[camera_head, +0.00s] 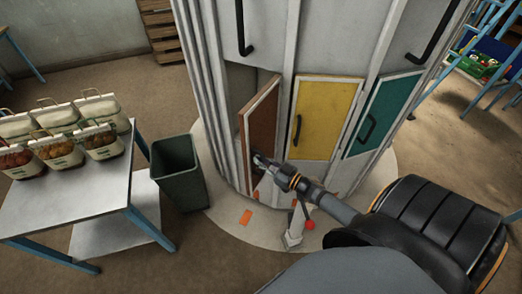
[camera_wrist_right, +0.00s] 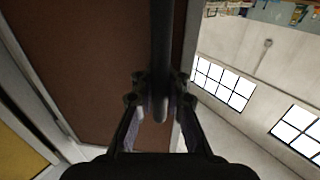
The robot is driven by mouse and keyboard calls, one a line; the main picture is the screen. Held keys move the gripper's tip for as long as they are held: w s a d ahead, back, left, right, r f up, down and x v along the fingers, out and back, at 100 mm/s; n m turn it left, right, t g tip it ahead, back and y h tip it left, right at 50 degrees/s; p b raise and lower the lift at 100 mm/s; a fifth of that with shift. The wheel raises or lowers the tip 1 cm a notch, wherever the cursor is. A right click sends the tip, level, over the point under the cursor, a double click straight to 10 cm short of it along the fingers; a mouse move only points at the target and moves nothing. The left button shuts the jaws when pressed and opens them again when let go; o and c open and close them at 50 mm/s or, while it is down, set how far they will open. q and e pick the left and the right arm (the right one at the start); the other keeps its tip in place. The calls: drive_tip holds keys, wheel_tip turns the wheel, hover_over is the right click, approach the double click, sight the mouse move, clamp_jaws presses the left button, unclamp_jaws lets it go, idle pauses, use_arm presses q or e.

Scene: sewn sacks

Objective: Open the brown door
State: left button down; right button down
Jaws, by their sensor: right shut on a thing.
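The brown door (camera_head: 262,121) is the leftmost of the low doors on the grey cabinet. It stands partly open, swung out from the cabinet, with a dark gap on its left. In the right wrist view the brown panel (camera_wrist_right: 90,65) fills the left and middle. My right gripper (camera_head: 259,160) is at the door's lower front; in the wrist view its fingers (camera_wrist_right: 160,100) are shut around the dark bar handle (camera_wrist_right: 161,45). My left gripper is not in view.
A yellow door (camera_head: 322,118) and a teal door (camera_head: 384,113) beside it are shut. A green bin (camera_head: 179,174) stands left of the cabinet. A metal table (camera_head: 70,200) with several filled bags is at the left. Floor shows between bin and cabinet.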

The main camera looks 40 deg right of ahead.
drive_tip(key=c, duration=1.6)
unclamp_jaws()
drive_tip(key=shift+s+f, duration=0.1)
drive_tip(key=shift+c, duration=0.2)
drive_tip(key=shift+a, duration=0.15)
drive_tip(key=v, duration=1.2)
